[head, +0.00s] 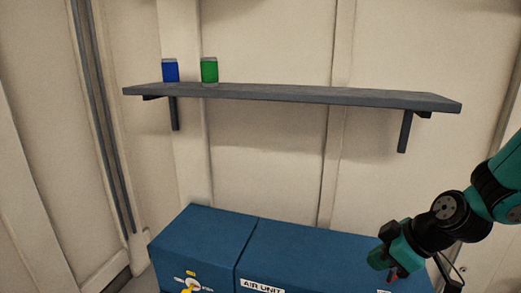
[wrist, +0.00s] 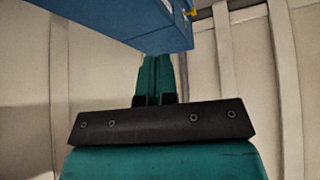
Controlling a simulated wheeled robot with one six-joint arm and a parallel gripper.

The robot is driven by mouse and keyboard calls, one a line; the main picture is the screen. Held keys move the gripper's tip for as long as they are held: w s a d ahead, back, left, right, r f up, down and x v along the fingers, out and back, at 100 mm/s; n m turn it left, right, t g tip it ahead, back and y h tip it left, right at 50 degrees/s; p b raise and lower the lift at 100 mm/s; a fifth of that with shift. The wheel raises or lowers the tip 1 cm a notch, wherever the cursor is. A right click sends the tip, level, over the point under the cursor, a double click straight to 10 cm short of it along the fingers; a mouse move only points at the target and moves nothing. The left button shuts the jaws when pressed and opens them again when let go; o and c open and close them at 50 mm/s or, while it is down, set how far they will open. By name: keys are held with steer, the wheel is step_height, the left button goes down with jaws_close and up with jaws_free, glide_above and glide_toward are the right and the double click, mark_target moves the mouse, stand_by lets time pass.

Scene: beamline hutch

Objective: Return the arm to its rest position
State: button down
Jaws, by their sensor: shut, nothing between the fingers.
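My gripper (head: 391,275) is at the lower right of the head view, in front of the right part of the blue cabinet, with my teal and black arm coming in from the right edge. In the wrist view my gripper's teal fingers (wrist: 157,72) are together beyond a dark bolted plate, with nothing between them. The blue cabinet (wrist: 150,25) also shows at the top of the wrist view, past the fingertips. Whether the gripper touches the cabinet cannot be told.
A grey wall shelf (head: 300,93) holds a blue container (head: 170,70) and a green container (head: 209,70) near its left end. The blue cabinet (head: 205,232) below carries an "AIR UNIT" label (head: 262,286) and a yellow-handled knob (head: 191,287). The space between shelf and cabinet is clear.

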steer(key=s+a+r+m+g, duration=0.1)
steer(key=s+a+r+g, duration=0.1)
steer(key=s+a+r, duration=0.55)
steer(key=s+a+r+m+g, duration=0.2)
steer(key=s+a+r, duration=0.25)
steer(key=s, duration=0.55)
step_height(320, 180, up, 21)
steer(key=p, duration=2)
steer(key=shift+s+d+f+g+h, duration=0.2)
steer(key=shift+s+d+g+h, duration=0.1)
steer(key=shift+d+h, duration=0.1)
steer(key=c, duration=1.8)
jaws_free()
steer(key=shift+c, duration=0.2)
